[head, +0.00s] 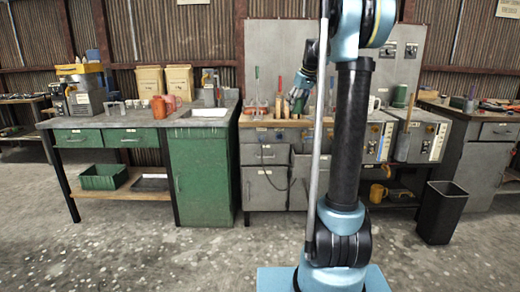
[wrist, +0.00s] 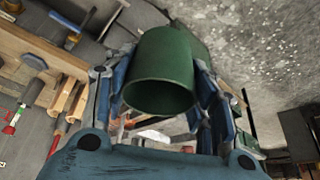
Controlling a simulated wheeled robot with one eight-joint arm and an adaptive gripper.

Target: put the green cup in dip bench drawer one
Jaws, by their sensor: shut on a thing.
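The green cup (wrist: 165,55) is held between the two blue fingers of my gripper (wrist: 162,88) in the wrist view, its open rim facing the camera. In the head view my gripper (head: 299,95) is above the grey bench in the middle, and the cup is small and partly hidden there. The green bench on the left has two shut drawers, a left one (head: 77,139) and a right one (head: 130,138). The grey bench also has a shut drawer (head: 264,154). I can read no label that tells which is dip bench drawer one.
A sink (head: 207,113) is set in the green bench top. A green crate (head: 104,177) is on the lower shelf. A black bin (head: 441,212) stands at right. The floor in front is clear.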

